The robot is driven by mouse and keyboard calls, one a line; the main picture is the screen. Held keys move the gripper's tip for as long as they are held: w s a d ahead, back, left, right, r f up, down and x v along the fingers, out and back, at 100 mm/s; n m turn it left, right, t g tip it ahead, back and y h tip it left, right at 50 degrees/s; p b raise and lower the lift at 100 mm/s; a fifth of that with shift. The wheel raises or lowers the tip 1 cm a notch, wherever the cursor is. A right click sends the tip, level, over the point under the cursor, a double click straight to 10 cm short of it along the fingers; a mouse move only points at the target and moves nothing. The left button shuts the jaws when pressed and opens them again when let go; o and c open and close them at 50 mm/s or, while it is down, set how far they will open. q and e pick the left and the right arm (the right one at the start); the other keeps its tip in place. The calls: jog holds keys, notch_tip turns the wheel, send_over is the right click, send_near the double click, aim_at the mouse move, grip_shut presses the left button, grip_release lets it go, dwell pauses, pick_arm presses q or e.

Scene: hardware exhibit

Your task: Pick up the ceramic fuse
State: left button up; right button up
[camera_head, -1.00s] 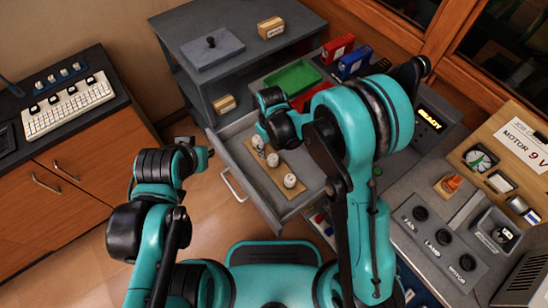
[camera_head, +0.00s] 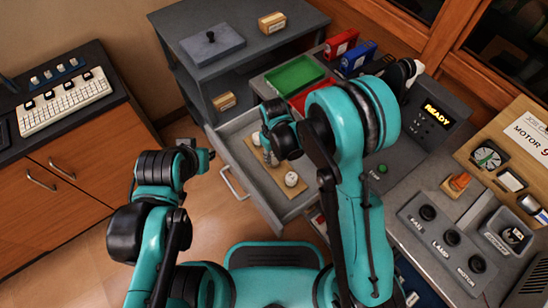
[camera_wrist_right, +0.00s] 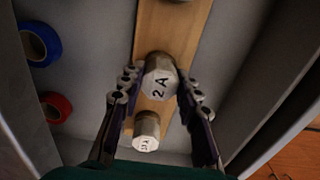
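White ceramic fuses stand on a wooden strip (camera_head: 262,176) in the open grey drawer (camera_head: 299,203). One fuse (camera_head: 291,179) shows at the near end; another (camera_head: 256,138) shows partly at the far end. My right gripper (camera_head: 268,156) is down over the middle of the strip and hides what is there. In the right wrist view my right gripper (camera_wrist_right: 160,88) is open, one finger on each side of the fuse marked 2 A (camera_wrist_right: 159,80). A smaller-looking marked fuse (camera_wrist_right: 146,130) stands lower in that view. My left gripper (camera_head: 203,157) is left of the drawer; its fingers are unclear.
A blue tape roll (camera_wrist_right: 40,43) and a red tape roll (camera_wrist_right: 56,107) lie in the drawer beside the strip. Drawer walls stand close on both sides. A green tray (camera_head: 294,75) is on the bench behind. A control panel (camera_head: 440,235) is at the right.

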jog(key=shift+r, duration=0.1)
notch_tip(320, 180, up, 4)
jog(key=p, duration=0.2)
jog(key=shift+r+p, duration=0.25)
jog(key=shift+p, duration=0.05)
jog(key=s+d+r+p, duration=0.3)
jog(key=s+d+r, duration=0.3)
jog(key=s, duration=0.3)
jog(key=shift+s+d+r+p, duration=0.15)
jog(key=shift+s+d+p, duration=0.1)
jog(key=shift+d+p, duration=0.1)
